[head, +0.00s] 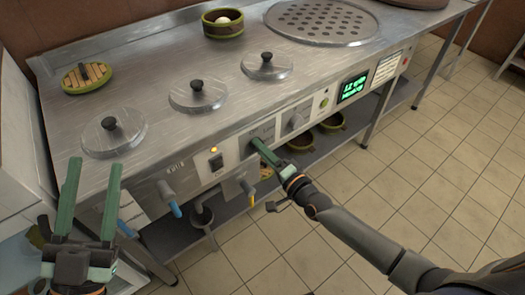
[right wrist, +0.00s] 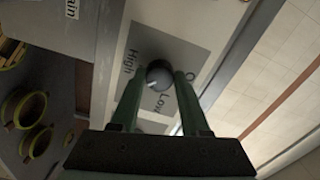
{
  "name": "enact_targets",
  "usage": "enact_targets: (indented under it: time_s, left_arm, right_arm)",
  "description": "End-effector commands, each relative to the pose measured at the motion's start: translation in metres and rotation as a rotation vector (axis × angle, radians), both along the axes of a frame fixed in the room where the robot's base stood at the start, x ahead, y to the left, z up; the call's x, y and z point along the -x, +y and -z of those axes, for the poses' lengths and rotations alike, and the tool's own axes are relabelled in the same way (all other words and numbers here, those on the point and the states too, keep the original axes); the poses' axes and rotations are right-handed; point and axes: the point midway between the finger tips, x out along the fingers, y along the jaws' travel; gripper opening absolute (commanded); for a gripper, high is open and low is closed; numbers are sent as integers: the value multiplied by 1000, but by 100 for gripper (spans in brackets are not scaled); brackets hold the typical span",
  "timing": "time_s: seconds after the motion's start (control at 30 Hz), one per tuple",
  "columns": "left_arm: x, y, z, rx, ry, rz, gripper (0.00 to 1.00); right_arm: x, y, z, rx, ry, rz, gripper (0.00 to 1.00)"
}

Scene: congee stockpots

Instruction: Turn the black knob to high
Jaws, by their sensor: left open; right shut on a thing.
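The black knob (right wrist: 159,77) sits on a grey label plate (right wrist: 175,50) on the front panel, between the two fingers of my right gripper (right wrist: 160,82). The plate reads "High", "Low" and a partly covered word starting with "O". The knob's pale mark points down and left in the right wrist view, between "High" and "Low". In the head view my right gripper (head: 256,145) reaches the counter's front panel and hides the knob. My left gripper (head: 94,162) is open and empty at the left, in front of the counter.
A lit display (head: 352,88) and another control plate (head: 296,118) are on the front panel. Taps (head: 169,198) stick out below. The tiled floor (head: 430,150) is clear.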

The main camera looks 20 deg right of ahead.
Motion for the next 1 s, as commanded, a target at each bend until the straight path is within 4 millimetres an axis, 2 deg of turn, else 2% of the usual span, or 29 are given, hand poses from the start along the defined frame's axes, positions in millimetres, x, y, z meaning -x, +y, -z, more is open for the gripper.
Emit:
enact_targets:
  time_s: [0.03,0.37,0.7,1.0]
  left_arm:
    - [6,-1,-12,-4,-54,10,50]
    - [38,-6,-46,-6,-255,53,50]
    - [36,-6,-33,4,-232,59,50]
    - [35,-6,-28,10,-225,63,50]
  right_arm:
    - [1,1,1,-40,15,-2,0]
    - [1,1,1,-334,122,-2,0]
    - [1,0,1,-590,215,-1,0]
    - [0,0,-1,-716,260,-1,0]
